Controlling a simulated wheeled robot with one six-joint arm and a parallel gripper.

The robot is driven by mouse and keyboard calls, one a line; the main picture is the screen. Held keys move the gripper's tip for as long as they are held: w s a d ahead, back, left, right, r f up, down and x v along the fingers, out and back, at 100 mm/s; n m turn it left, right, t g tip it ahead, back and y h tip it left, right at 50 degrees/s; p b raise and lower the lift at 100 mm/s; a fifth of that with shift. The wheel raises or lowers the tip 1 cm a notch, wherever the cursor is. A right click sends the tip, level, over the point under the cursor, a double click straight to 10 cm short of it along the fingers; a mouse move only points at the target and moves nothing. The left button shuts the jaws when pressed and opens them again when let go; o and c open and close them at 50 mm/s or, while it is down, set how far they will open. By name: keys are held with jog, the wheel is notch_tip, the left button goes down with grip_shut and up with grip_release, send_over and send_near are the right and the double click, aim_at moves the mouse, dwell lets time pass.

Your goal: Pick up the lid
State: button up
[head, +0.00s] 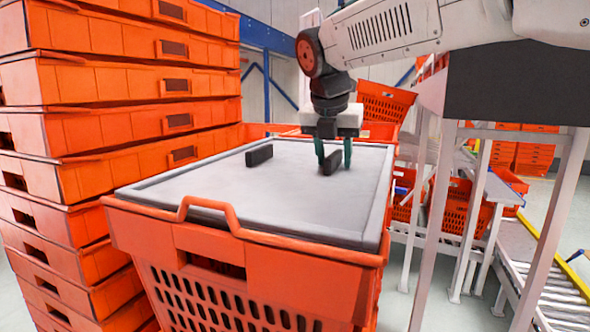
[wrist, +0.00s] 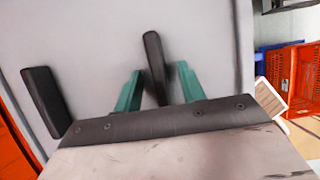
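The grey lid (head: 262,190) lies flat on top of an orange tote (head: 225,268), inside its rim. Two black handles stand on it: a left one (head: 259,156) and a right one (head: 333,162). My gripper (head: 334,162) is over the right part of the lid, pointing down, with its green fingers on either side of the right handle. In the wrist view the right handle (wrist: 154,60) stands between the two spread fingers (wrist: 157,90), with a gap to each. The left handle (wrist: 46,98) is outside the gripper. Whether the fingertips touch the lid is unclear.
A tall stack of orange totes (head: 110,120) stands close on the left. More orange totes (head: 460,215) are on a rack at the right. A roller conveyor (head: 560,290) is at the lower right. A blue beam (head: 262,32) runs behind.

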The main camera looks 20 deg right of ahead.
grip_shut()
